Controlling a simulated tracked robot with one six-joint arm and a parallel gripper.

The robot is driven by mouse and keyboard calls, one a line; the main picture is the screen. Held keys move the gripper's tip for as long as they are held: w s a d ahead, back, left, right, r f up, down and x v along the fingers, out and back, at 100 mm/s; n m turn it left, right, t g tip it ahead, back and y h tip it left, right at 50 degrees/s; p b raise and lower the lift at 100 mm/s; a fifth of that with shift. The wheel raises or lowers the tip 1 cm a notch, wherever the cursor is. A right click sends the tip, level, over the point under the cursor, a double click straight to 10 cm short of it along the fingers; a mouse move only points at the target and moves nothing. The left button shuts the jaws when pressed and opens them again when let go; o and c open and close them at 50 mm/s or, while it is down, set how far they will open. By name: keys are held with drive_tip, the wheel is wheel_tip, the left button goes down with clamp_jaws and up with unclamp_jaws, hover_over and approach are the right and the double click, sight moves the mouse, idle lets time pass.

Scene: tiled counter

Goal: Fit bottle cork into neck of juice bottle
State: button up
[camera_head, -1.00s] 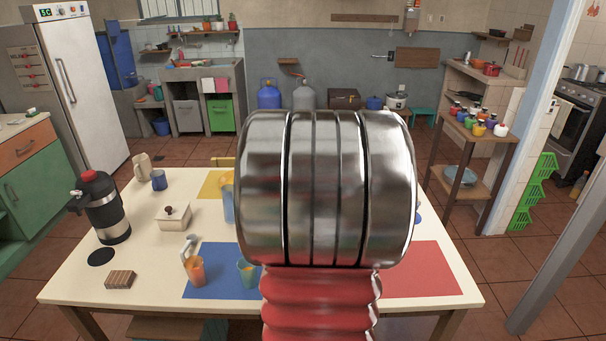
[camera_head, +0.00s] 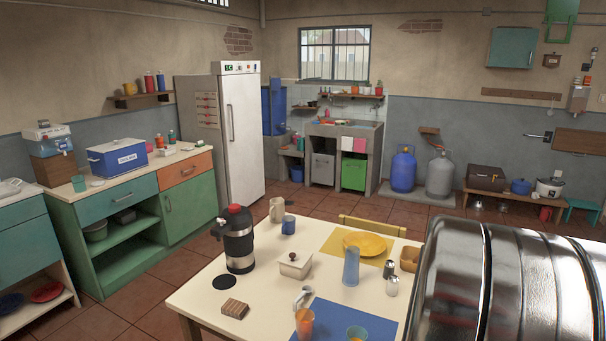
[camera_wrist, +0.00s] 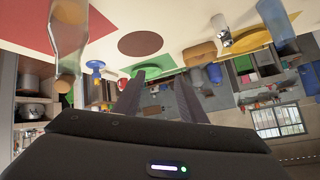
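A clear glass bottle (camera_wrist: 68,35) shows at the left of the upside-down wrist view, with its narrow neck pointing down in the picture. In the head view the gripper is out of frame.
A green counter (camera_head: 130,215) stands left.

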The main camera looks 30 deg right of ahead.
drive_tip(key=w+a+n+t+y, duration=0.1)
drive_tip(key=w+a+n+y, duration=0.2)
drive_tip(key=a, duration=0.5)
drive_tip(key=w+a+r+n+t+y, duration=0.15)
drive_tip(key=w+a, duration=0.25)
drive_tip(key=a, duration=0.4)
drive_tip(key=w+a+n+t+y, duration=0.1)
drive_tip(key=w+a+n+y, duration=0.25)
drive_tip(key=a, duration=0.45)
drive_tip(key=s+a+r+n, duration=0.2)
drive_tip(key=a+n, duration=0.1)
drive_tip(key=a, duration=0.5)
drive_tip(key=s+a+r+n+y, duration=0.1)
drive_tip(key=s+a+r+n, duration=0.1)
drive_tip(key=a, duration=0.7)
drive_tip(key=s+a+r+n+g, duration=0.1)
drive_tip(key=s+a+r+n, duration=0.1)
drive_tip(key=a+n, duration=0.3)
drive_tip(key=s+a, duration=0.1)
drive_tip(key=a, duration=0.3)
drive_tip(key=shift+s+a+r+n+y, duration=0.25)
drive_tip(key=shift+r+n+y, duration=0.05)
drive_tip(key=shift+r+y, duration=0.1)
drive_tip(key=shift+c, duration=0.9)
drive_tip(key=shift+d, duration=0.1)
